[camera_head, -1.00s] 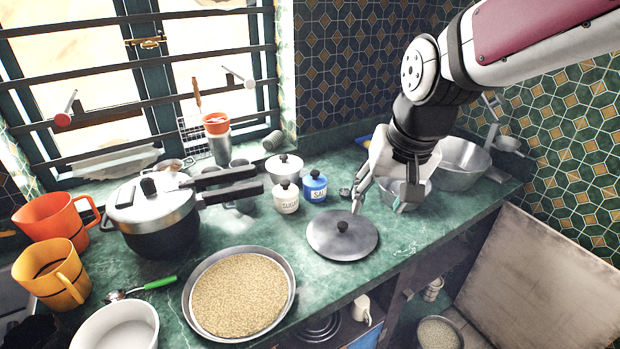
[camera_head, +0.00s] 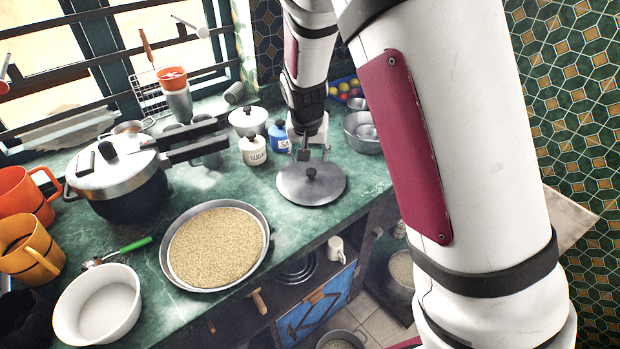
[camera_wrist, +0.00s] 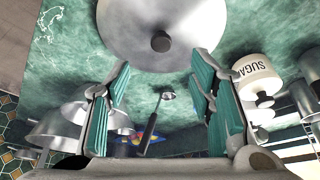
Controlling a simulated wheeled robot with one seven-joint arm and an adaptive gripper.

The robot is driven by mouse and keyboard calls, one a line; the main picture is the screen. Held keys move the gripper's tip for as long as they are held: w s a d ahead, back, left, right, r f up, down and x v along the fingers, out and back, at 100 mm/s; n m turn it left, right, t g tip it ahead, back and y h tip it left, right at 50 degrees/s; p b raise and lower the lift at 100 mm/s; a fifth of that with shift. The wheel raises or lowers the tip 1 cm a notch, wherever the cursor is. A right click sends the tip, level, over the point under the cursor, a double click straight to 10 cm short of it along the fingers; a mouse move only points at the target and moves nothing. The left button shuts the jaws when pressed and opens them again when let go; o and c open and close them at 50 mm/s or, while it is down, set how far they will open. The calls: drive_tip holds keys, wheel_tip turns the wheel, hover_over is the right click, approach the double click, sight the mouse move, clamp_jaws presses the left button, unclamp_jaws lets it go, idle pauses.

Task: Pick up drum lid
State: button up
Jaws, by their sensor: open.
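The drum lid (camera_head: 300,192) is a flat grey metal disc with a black knob (camera_head: 311,174), lying on the green counter. In the wrist view the lid (camera_wrist: 190,25) fills the top middle, with its knob (camera_wrist: 161,41) just beyond and between the fingertips. My gripper (camera_head: 313,150) is at the far side of the lid, near its back edge. In the wrist view my gripper (camera_wrist: 162,70) has its two teal-padded fingers spread wide with nothing held between them. Whether a fingertip touches the lid cannot be told.
A sugar jar (camera_head: 253,150) and a blue salt jar (camera_head: 280,137) stand close left of the gripper. A metal bowl (camera_head: 361,132) is to its right. A round pan of grain (camera_head: 174,276) lies left of the lid. A dark-handled utensil (camera_wrist: 150,135) lies behind the lid.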

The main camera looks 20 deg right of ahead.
sight(311, 171)
drive_tip(key=x, duration=0.9)
drive_tip(key=shift+w+a+f, duration=0.1)
drive_tip(key=shift+f, duration=0.05)
clamp_jaws()
